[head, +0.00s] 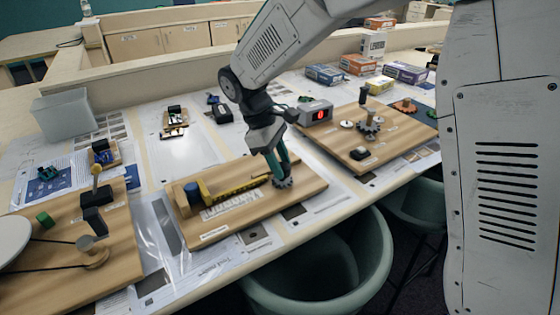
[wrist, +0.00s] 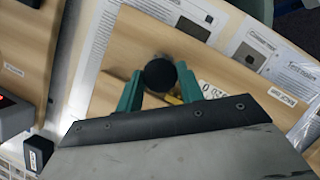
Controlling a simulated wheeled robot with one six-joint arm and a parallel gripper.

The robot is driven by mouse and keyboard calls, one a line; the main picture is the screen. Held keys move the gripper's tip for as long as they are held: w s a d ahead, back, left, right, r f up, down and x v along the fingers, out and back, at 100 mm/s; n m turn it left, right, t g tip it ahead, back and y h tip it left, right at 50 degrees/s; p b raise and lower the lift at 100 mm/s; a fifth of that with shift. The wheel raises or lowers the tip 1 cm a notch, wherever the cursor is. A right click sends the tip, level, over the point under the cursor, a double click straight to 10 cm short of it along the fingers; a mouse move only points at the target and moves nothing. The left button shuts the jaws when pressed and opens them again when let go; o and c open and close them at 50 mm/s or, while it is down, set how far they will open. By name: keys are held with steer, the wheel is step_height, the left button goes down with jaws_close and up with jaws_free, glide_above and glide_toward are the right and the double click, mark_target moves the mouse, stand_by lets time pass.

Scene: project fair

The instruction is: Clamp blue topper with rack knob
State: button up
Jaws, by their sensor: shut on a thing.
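The blue topper (head: 192,190) is a short blue cylinder at the left end of a wooden board (head: 305,184) in the head view. A yellow rack (head: 235,187) lies along the board, its left end close beside the topper; whether they touch is unclear. My gripper (head: 279,170) reaches down at the rack's right end, its green fingers shut on the dark rack knob (head: 284,183). In the wrist view, the knob (wrist: 159,75) is a black disc between the fingertips, with a bit of yellow rack (wrist: 173,99) below it. The topper is not visible in the wrist view.
A second board with gears (head: 385,135) lies to the right, near a grey box with a red display (head: 316,112). A board with a white disc (head: 12,238) and belt lies at left.

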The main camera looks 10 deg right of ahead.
steer(key=o, duration=1)
steer(key=v, duration=0.7)
steer(key=shift+w+a+r, duration=0.1)
steer(key=shift+a+r, duration=0.05)
steer(key=shift+r, duration=0.2)
steer(key=s+d+r+m+t+y, duration=0.1)
steer(key=s+d+m, duration=0.3)
steer(key=s, duration=0.5)
steer(key=s+d+r+m+t+y, duration=0.1)
steer(key=s+d+m, duration=0.3)
steer(key=s+d, duration=0.5)
steer(key=s+d+r+m+t+y, duration=0.1)
steer(key=s+d+m+y, duration=0.1)
steer(key=s+d+m, duration=0.2)
steer(key=shift+s+d+r+t, duration=0.1)
steer(key=shift+s+d, duration=0.45)
steer(key=shift+s, duration=0.5)
steer(key=shift+s+d+t, duration=0.1)
steer(key=shift+s+d, duration=0.4)
steer(key=shift+s, duration=0.5)
steer(key=shift+s+d+r+t, duration=0.1)
steer(key=shift+s+d, duration=0.45)
steer(key=shift+s, duration=0.5)
